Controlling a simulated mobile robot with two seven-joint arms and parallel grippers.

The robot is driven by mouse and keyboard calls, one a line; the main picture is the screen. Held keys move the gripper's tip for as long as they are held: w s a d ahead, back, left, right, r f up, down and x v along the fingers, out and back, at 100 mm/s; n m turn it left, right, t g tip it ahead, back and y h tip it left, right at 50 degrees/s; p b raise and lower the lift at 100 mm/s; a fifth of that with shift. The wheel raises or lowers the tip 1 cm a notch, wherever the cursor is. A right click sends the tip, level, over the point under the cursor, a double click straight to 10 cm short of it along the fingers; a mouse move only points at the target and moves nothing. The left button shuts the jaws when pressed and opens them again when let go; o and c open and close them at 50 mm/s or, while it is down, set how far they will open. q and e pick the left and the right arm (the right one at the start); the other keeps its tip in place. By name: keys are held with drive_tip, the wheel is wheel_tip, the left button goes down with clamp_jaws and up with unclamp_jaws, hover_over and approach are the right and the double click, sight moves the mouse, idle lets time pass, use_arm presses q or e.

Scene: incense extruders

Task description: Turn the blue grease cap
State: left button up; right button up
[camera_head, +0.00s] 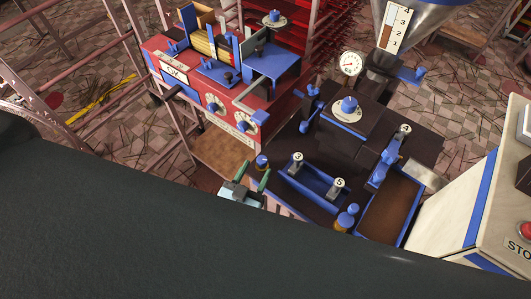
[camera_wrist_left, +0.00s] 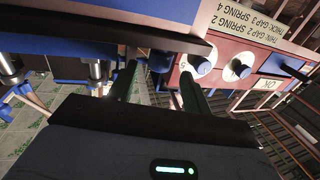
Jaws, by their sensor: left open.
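A small blue cap (camera_head: 262,161) on a brass-coloured base stands at the left front corner of the dark machine in the head view. A similar blue cap (camera_head: 345,221) on a brass base stands at the machine's front, right of the tray with numbered weights; I cannot tell for sure which is the grease cap. My left gripper (camera_head: 251,176) is open, its green fingers just in front of the left cap. In the left wrist view the gripper (camera_wrist_left: 158,88) is also open, with a blue part (camera_wrist_left: 161,60) beyond and between its fingers. My right gripper is not in view.
A red panel (camera_head: 205,92) with dials stands behind and left of the gripper. A blue tray (camera_head: 312,192) holds weights marked 3 and 5. A pressure gauge (camera_head: 350,64) and funnel (camera_head: 419,25) stand behind. A pale console (camera_head: 478,205) is at right.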

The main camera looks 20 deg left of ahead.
sight(264, 156)
use_arm(q)
drive_tip(key=w, duration=0.4)
drive_tip(key=w+d, duration=0.1)
drive_tip(key=w, duration=0.1)
drive_tip(key=shift+w, duration=0.35)
drive_tip(key=c, duration=1)
